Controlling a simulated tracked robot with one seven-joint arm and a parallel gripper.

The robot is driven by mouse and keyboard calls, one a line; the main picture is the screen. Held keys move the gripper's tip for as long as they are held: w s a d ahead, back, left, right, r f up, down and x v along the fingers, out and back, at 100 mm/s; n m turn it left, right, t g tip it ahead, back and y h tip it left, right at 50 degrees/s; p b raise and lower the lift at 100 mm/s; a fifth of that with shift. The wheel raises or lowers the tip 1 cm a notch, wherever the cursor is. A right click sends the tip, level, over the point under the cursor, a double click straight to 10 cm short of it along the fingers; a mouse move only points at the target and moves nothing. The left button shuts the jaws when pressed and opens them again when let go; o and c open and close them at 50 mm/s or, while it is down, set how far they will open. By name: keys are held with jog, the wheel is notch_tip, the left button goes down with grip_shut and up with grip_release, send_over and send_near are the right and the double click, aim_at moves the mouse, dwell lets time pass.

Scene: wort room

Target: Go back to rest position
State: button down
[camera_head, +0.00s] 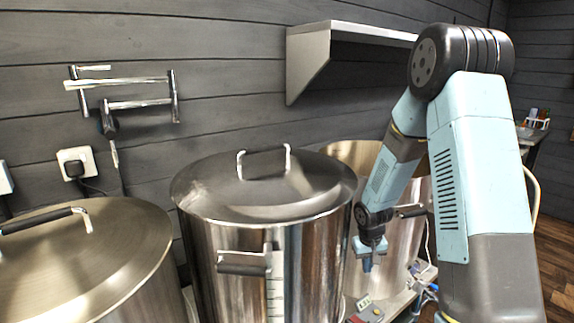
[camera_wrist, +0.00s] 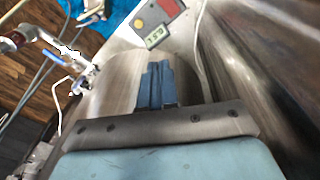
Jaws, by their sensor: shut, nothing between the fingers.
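My gripper (camera_head: 367,262) hangs at the end of my blue and grey arm, in front of the right-hand pot. It points downward and is shut and empty. In the wrist view the closed blue fingers (camera_wrist: 157,84) show at the middle, with the metal pot side behind them. The fingers look apart from the pots, though the exact gap is hard to tell.
A lidded middle pot (camera_head: 262,190) stands left of my gripper, and another lidded pot (camera_head: 85,255) is at the far left. The right-hand pot (camera_head: 352,155) is partly hidden by my arm. A controller with a display (camera_wrist: 156,22) sits below. A wall shelf (camera_head: 310,60) is above.

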jog(key=s+r+t, duration=0.1)
jog(key=s+r, duration=0.4)
jog(key=r, duration=0.6)
jog(key=s+r+t, duration=0.1)
jog(key=s+r, duration=0.4)
jog(key=r, duration=0.7)
jog(key=s+a+r+t, duration=0.1)
jog(key=s+r, duration=0.4)
jog(key=s, duration=0.4)
jog(key=s+a+r+m+t, duration=0.1)
jog(key=s+r, duration=0.5)
jog(key=s, duration=0.3)
jog(key=shift+s+r+y, duration=0.3)
jog(key=shift+s+y, duration=0.05)
jog(key=shift+y, duration=0.05)
